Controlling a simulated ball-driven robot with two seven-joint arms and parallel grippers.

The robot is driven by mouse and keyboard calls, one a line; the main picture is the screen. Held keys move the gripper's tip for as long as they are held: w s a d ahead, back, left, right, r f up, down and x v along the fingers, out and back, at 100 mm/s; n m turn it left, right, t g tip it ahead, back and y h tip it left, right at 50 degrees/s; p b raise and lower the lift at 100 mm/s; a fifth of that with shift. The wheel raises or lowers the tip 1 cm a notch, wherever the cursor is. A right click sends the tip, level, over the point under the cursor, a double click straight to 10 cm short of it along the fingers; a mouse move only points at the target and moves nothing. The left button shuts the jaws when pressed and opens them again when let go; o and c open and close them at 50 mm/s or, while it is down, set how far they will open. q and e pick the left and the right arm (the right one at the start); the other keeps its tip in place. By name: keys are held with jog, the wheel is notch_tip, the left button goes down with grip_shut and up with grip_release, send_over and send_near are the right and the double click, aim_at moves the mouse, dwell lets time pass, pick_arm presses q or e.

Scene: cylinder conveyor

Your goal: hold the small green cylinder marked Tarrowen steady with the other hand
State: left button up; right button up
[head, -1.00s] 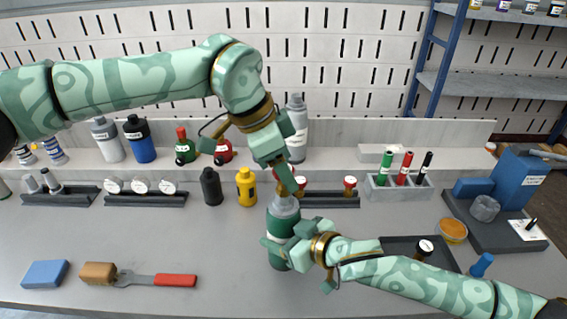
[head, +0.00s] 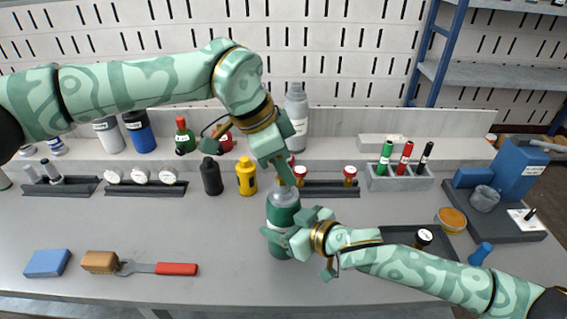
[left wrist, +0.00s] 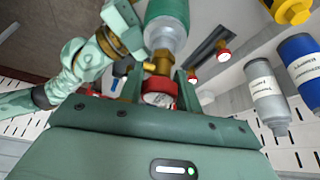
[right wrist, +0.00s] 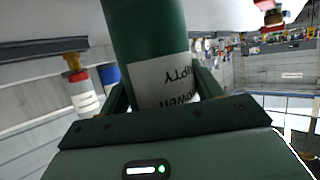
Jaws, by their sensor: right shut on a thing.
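The green cylinder (head: 284,214), with a grey shoulder, stands upright on the grey table in the head view. In the right wrist view its white label (right wrist: 166,82) shows upside down, and only part of the name, ending in "owen", is readable. My right gripper (head: 284,241) is shut around the cylinder's body from the right. My left gripper (head: 284,180) is directly above the cylinder's top, fingers pointing down. In the left wrist view a brass valve with a red cap (left wrist: 158,98) sits between its fingers, in line with the cylinder's neck.
A rack (head: 327,190) with red-capped valves stands behind the cylinder. Black (head: 211,177) and yellow (head: 246,178) bottles stand to its left. A dark tray (head: 400,236) lies behind my right forearm. A red-handled wrench (head: 176,269) and blue block (head: 47,263) lie front left.

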pick_arm(q)
grip_shut()
jog(key=m+g, duration=0.1)
jog(key=m, duration=0.3)
jog(key=shift+g, duration=0.3)
jog(key=o, duration=1.1)
grip_release()
jog(key=v, duration=1.2)
jog(key=shift+w+d, duration=0.1)
pick_arm(e)
jog(key=o, duration=1.2)
jog(key=shift+c, duration=0.2)
